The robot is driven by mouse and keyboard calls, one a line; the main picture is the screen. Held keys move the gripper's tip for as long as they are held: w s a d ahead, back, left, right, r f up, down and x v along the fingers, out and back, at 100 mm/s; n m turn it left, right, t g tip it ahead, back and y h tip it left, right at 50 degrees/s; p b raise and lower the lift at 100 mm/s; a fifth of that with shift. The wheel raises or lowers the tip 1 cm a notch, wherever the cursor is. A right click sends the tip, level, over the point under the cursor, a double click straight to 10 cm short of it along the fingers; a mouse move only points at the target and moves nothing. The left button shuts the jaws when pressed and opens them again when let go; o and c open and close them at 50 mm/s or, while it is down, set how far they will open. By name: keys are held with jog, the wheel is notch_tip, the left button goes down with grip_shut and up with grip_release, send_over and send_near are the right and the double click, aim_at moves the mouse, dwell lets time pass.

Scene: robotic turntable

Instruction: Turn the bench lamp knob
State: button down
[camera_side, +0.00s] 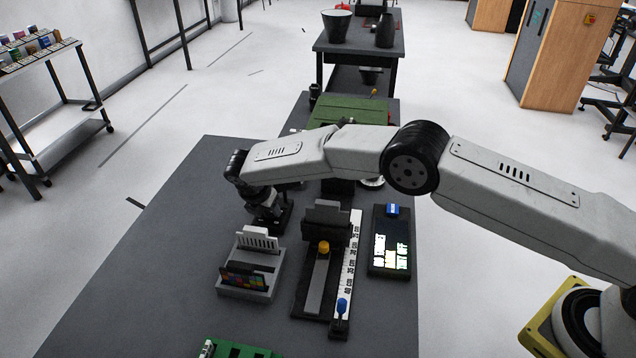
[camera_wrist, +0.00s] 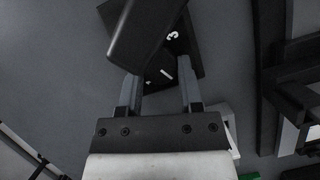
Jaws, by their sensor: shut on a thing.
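In the wrist view my gripper (camera_wrist: 160,84) has its two grey fingers spread on either side of a dark part at the base of the bench lamp, and it is shut on the knob there. The knob itself is mostly hidden. A dark plate (camera_wrist: 187,45) with white marks, among them a 3, lies under it. A black block-shaped part (camera_wrist: 146,35), perhaps the lamp's head, covers much of the view above the fingers. In the side view my gripper (camera_side: 266,212) points down at a dark base (camera_side: 281,222) behind the grey slotted holder; the contact is too small to see.
A grey holder (camera_side: 236,287) with white and coloured cards stands just in front. The table's left part (camera_side: 150,260) is clear.

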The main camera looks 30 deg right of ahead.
jog(key=shift+m+g+h, duration=0.3)
jog(key=shift+m+g, duration=0.1)
jog(key=shift+m, duration=1.2)
jog(key=shift+c, duration=1.3)
grip_release()
jog(key=w+v, duration=0.1)
jog(key=v, duration=0.6)
jog(key=shift+s+r, duration=0.4)
jog(key=shift+a, duration=0.15)
